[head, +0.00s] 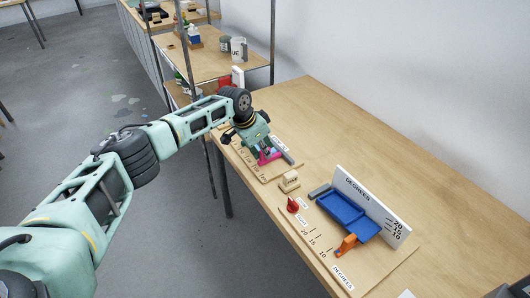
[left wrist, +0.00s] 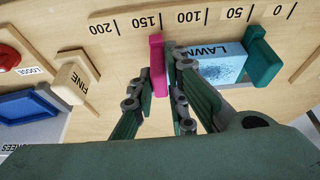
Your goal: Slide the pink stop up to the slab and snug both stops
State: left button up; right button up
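The pink stop (left wrist: 157,65) stands upright by the 150 mark of a printed scale; it also shows in the head view (head: 268,157). My left gripper (left wrist: 160,78) has one finger on each side of the pink stop, with both pads close against it. A light blue slab (left wrist: 222,66) marked LAWN lies to the right of it, with its left end hidden behind a finger. The finger lies between the pink stop and the slab. A teal stop (left wrist: 263,60) stands at the slab's right end, close to it. My right gripper is not in view.
A wooden block marked FINE (head: 289,181) stands beside the scale board. Nearer is a second board with a blue tray (head: 347,213), a white DEGREES panel (head: 372,205), a red knob (head: 293,205) and an orange piece (head: 347,244).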

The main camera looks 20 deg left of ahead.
pick_arm(q)
jog(key=o, duration=0.4)
jog(key=v, duration=1.2)
